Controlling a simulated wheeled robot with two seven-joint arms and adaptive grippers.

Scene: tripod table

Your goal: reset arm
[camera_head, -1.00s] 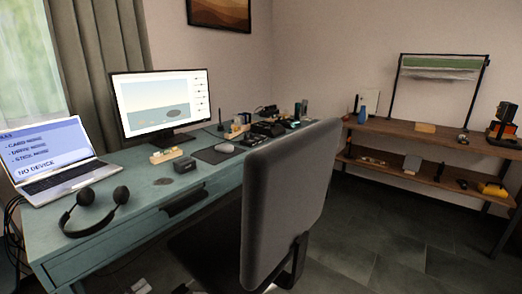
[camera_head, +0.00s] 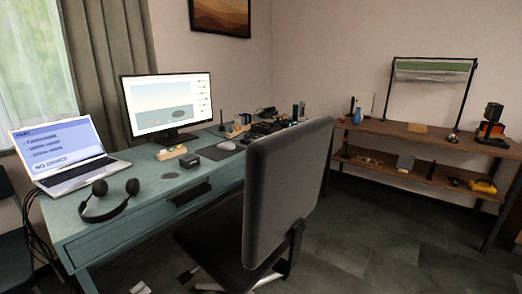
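Neither of my grippers nor my arms shows in the head view. A teal desk (camera_head: 160,193) stands at the left. On it are an open laptop (camera_head: 62,154) with a blue screen, black headphones (camera_head: 108,203) near the front edge, and a monitor (camera_head: 168,104).
A two-tier wooden shelf (camera_head: 385,127) stands against the back wall, with a blue bottle (camera_head: 357,116) on top and a yellow item (camera_head: 483,186) below. Dark tiled floor (camera_head: 390,245) is clear between chair and shelf. Cables (camera_head: 35,235) hang at the desk's left end.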

